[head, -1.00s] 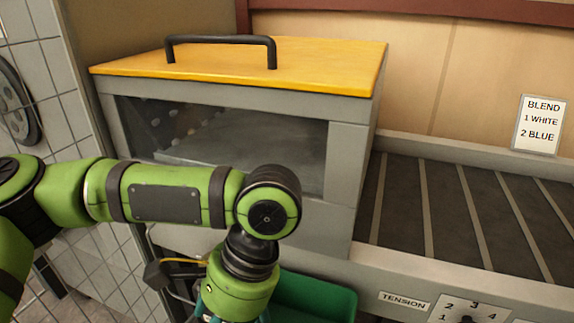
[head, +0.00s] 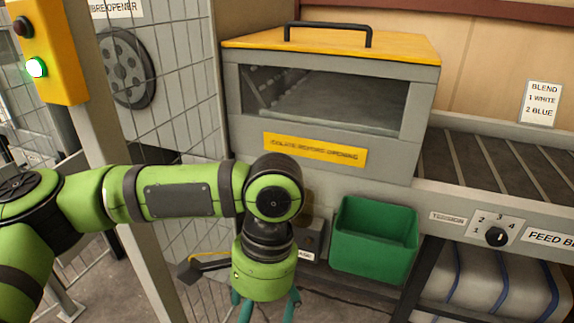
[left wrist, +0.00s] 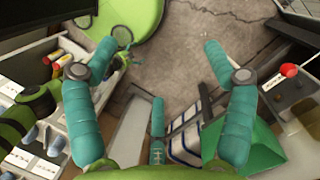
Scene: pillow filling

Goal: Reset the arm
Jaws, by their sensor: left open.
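My left arm comes in from the left in the head view, its elbow bent and its forearm pointing down. My left gripper (head: 265,307) hangs at the bottom, partly cut off by the frame edge, left of the green bin. In the left wrist view the teal fingers of the left gripper (left wrist: 184,55) are spread wide with nothing between them. The floor (left wrist: 185,80) shows below them. My right gripper cannot be made out in the head view.
A machine with a yellow lid (head: 330,42) and window stands behind the arm. A green bin (head: 375,240) hangs on its front. A dial (head: 496,236) and slatted conveyor (head: 490,170) are at right. A yellow post box (head: 45,50) with a lit green button stands left.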

